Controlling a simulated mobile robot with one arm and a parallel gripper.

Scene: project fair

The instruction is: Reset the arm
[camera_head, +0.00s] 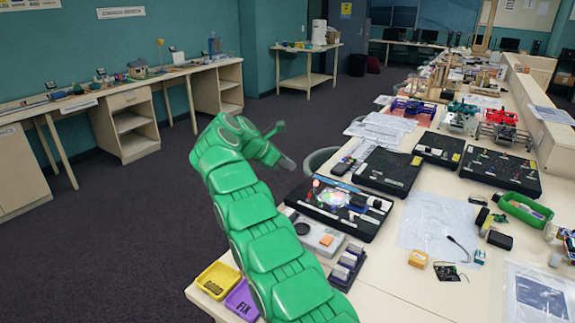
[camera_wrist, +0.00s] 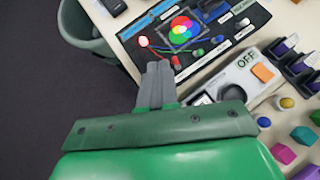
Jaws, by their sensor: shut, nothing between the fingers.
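My green arm rises from the bottom of the head view and bends to the right at its top. My gripper (camera_head: 288,163) hangs in the air beside the near end of the long table. In the wrist view my gripper (camera_wrist: 158,68) has its two grey fingers together, with nothing between them. Below and beyond the fingers are a black board with coloured circles (camera_wrist: 240,22) and a white box marked OFF (camera_wrist: 240,75). The fingers look apart from both.
A yellow tray (camera_head: 218,281) and a purple tray (camera_head: 243,300) sit at the table's near left corner. Small coloured blocks (camera_wrist: 283,153) lie near the white box. Open carpet (camera_head: 120,230) is to the left.

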